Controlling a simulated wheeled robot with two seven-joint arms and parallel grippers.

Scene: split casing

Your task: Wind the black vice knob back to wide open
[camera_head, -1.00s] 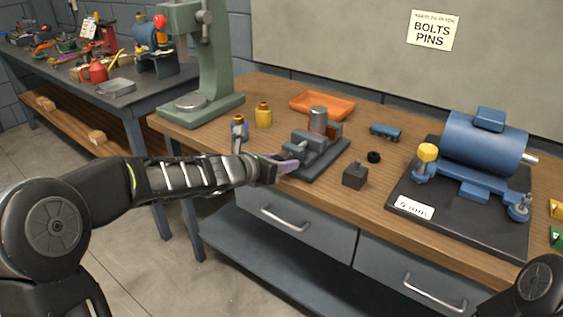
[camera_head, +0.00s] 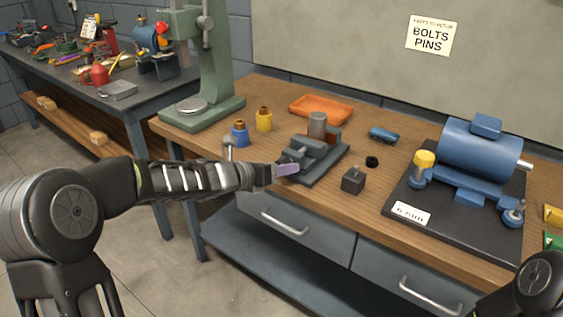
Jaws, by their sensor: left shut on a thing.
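The grey vice (camera_head: 325,162) stands on the wooden bench, with a silver cylinder (camera_head: 317,124) upright at it. My left gripper (camera_head: 287,169) is at the vice's near left end, its pale purple fingers closed at the screw end. The black knob is mostly hidden by the fingers, so its turn cannot be read. How wide the vice jaws stand is too small to tell. My right gripper is out of the picture; only a part of my right arm shows at the lower right corner.
A dark block (camera_head: 353,180) and a black ring (camera_head: 372,162) lie right of the vice. An orange tray (camera_head: 322,107) is behind it. Blue (camera_head: 240,135) and yellow (camera_head: 264,120) bottles stand left. A blue motor (camera_head: 482,150) on a dark plate fills the right.

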